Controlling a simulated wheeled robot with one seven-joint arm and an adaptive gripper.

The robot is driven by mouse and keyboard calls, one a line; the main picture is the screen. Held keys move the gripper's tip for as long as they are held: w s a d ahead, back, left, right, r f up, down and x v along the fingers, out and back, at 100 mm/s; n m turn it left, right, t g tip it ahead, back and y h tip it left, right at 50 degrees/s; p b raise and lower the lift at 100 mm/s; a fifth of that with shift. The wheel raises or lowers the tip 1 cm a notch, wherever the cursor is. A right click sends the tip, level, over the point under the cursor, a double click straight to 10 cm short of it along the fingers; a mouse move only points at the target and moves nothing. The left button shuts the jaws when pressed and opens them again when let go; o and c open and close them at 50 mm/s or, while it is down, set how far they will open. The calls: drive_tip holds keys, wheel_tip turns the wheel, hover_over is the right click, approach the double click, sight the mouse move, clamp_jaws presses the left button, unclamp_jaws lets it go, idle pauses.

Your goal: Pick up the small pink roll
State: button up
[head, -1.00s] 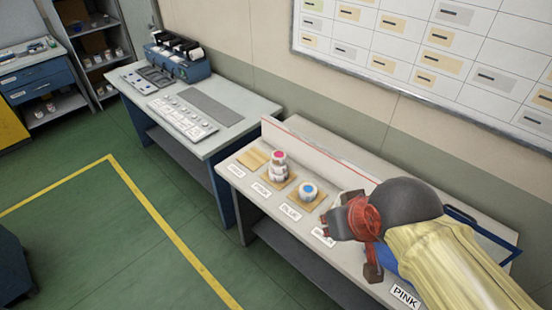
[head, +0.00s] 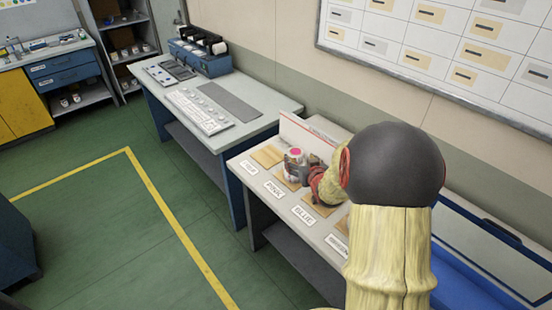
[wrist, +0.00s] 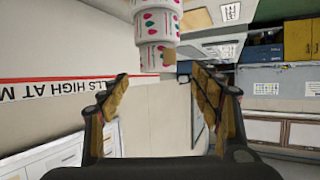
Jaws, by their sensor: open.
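The small pink roll (head: 294,153) tops a stack of white rolls on the wooden pad behind the PINK label, in the head view. In the wrist view the stack hangs in from the top edge, with dotted sides, and its smallest roll (wrist: 155,57) is the lowest in the picture. My gripper (head: 309,170) is right beside the stack in the head view and partly covers it. In the wrist view my gripper (wrist: 160,78) is open and empty, and the smallest roll shows between and just beyond the fingertips. I cannot tell whether they touch.
The bench has an empty pad (head: 267,157) left of the stack and a BLUE label (head: 302,215) to the right. The blue-topped roll is hidden behind my arm. A low backboard (head: 305,135) stands behind. Another table (head: 225,140) is at the left.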

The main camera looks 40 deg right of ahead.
sight(297, 154)
drive_tip(key=b+x, duration=0.2)
drive_tip(key=x, duration=0.5)
drive_tip(key=shift+s+d+b, duration=0.1)
drive_tip(key=shift+b, duration=0.3)
drive_tip(key=shift+w+d, duration=0.2)
drive_tip(key=shift+w, duration=0.15)
drive_tip(key=c, duration=0.3)
drive_tip(key=c, duration=0.9)
drive_tip(key=shift+c, duration=0.3)
drive_tip(key=shift+r, duration=0.15)
